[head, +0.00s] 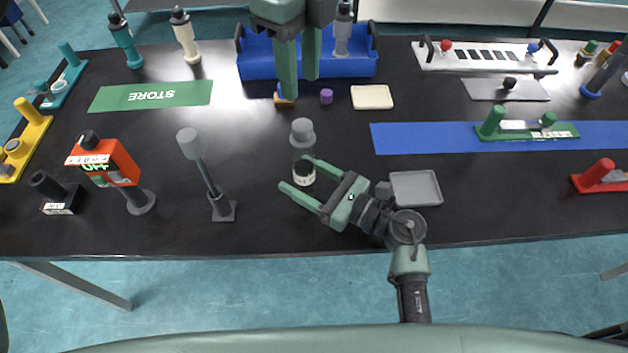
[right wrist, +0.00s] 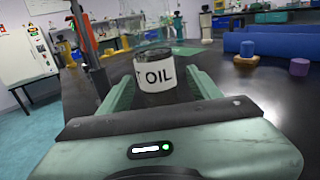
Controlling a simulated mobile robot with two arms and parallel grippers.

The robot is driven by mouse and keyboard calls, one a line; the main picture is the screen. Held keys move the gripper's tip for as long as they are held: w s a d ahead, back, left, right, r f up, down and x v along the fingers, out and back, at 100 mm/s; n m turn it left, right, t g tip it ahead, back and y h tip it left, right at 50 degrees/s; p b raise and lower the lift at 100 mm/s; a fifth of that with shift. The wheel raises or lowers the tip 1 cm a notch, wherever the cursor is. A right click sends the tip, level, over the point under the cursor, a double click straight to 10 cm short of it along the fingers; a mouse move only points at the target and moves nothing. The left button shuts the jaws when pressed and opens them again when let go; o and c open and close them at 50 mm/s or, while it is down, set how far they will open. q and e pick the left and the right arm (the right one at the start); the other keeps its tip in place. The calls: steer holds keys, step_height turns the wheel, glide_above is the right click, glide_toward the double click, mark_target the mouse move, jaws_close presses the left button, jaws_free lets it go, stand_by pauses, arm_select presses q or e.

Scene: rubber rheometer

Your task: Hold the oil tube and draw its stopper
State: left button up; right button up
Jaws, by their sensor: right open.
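The oil tube (head: 304,174) stands upright on the black table, a clear tube with a dark lower part and a white label. In the right wrist view its label (right wrist: 157,77) reads OIL. Its grey stopper (head: 302,131) sits on top; the right wrist view does not show it clearly. My right gripper (head: 294,172) is open, low over the table, with one finger on each side of the tube. My left gripper (head: 297,90) is above the table further back, pointing down. Its fingers are apart, with nothing seen between them, and it is away from the stopper.
A grey stand (head: 210,180) is left of the tube, and a grey tray (head: 416,188) is to the right. Behind are a purple cap (head: 326,96), a beige pad (head: 372,97) and a blue bin (head: 255,58). A green STORE mat (head: 150,96) lies at left.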

mark_target(302, 124)
jaws_close()
arm_select(q)
steer(key=o, duration=0.4)
steer(key=shift+o, duration=1.3)
steer(key=shift+d+r+n, duration=0.1)
steer(key=shift+n, duration=0.2)
steer(key=f+n, duration=0.1)
steer(key=f, duration=0.2)
steer(key=f+n, duration=0.1)
steer(key=f, duration=0.1)
steer(key=shift+s+d+f, duration=0.1)
steer(key=shift+s+f, duration=0.1)
steer(key=shift+f, duration=0.2)
steer(key=shift+w+a+f, duration=0.1)
steer(key=shift+f, duration=1.2)
steer(key=shift+w+a+f, duration=0.1)
steer(key=shift+f, duration=1.2)
